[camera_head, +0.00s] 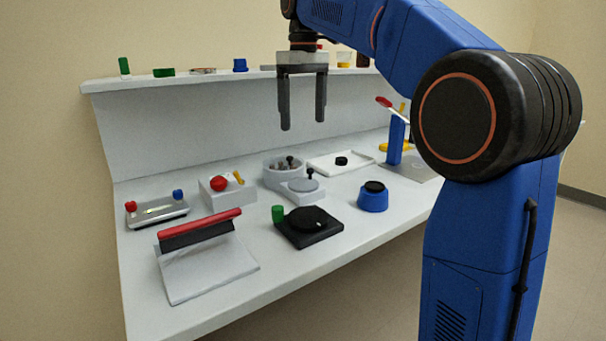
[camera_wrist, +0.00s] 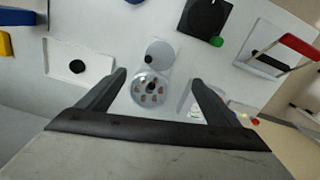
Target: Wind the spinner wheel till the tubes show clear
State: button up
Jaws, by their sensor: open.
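The spinner (camera_head: 274,178) is a round grey bowl in the middle of the bench, with a small dark knob at its centre. The wrist view shows the bowl (camera_wrist: 137,82) from above, with several brownish tubes (camera_wrist: 160,89) in a ring. A flat grey wheel (camera_head: 301,186) with an upright dark handle (camera_head: 310,173) sits on a block joined to the bowl; it also shows in the wrist view (camera_wrist: 163,51). My gripper (camera_head: 303,126) is open and empty, fingers down, above the bench. In the wrist view its fingertips (camera_wrist: 159,75) lie either side of the bowl.
A white tray with a black puck (camera_head: 341,161) lies behind right. A black dial box (camera_head: 308,224), a blue pot (camera_head: 373,197) and a red-handled press (camera_head: 200,230) stand in front. A red-knobbed box (camera_head: 222,190) is left. A shelf (camera_head: 220,76) runs along the back.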

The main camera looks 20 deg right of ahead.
aim_at(304, 183)
notch_tip(304, 183, down, 16)
jog(key=shift+f, duration=0.25)
dwell(0.3)
jog(key=c, duration=1.1)
